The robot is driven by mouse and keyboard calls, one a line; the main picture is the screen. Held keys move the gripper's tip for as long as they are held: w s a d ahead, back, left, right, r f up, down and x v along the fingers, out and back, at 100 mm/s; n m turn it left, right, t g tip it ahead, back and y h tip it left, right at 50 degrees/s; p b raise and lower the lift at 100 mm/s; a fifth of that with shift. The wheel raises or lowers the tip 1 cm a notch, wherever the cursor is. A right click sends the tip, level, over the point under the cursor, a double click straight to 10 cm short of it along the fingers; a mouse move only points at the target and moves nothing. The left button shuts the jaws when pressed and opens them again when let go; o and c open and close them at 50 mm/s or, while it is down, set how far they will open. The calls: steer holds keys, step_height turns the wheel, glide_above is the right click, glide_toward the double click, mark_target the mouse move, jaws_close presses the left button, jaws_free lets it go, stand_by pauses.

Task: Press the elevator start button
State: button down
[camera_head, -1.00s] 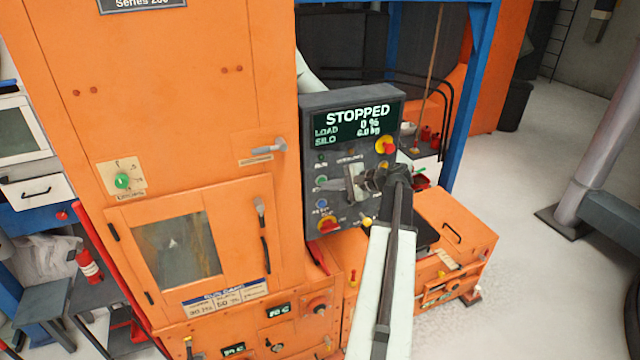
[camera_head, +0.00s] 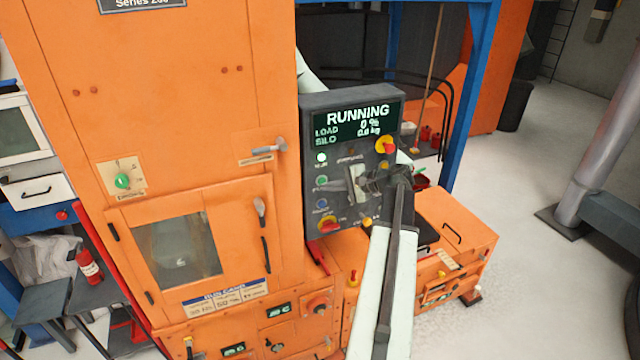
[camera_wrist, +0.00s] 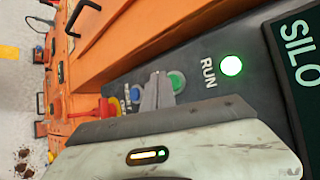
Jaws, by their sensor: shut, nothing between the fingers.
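The control panel (camera_head: 350,165) is a dark grey box on the orange machine, and its screen (camera_head: 358,118) reads RUNNING. The RUN lamp (camera_head: 321,157) is lit, and it glows green in the wrist view (camera_wrist: 231,66). The green button (camera_head: 321,181) sits below the lamp, with a blue button (camera_head: 322,204) under it. My gripper (camera_head: 345,185) is shut and empty in front of the panel. In the wrist view its grey fingertips (camera_wrist: 158,88) partly cover the green button (camera_wrist: 177,82) and lie close to it. I cannot tell whether they touch it.
A red-and-yellow knob (camera_head: 329,225) is low on the panel, and a red-and-yellow stop button (camera_head: 386,146) is at its right. An orange box (camera_head: 455,225) stands at the right. Open floor lies beyond it.

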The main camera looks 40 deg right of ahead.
steer(key=shift+s+a, duration=0.1)
steer(key=shift+s, duration=0.1)
steer(key=s, duration=0.1)
steer(key=s+a, duration=0.1)
steer(key=s, duration=0.2)
steer(key=shift+s+a, duration=0.3)
steer(key=shift+a, duration=0.1)
stand_by(0.6)
steer(key=shift+s, duration=0.1)
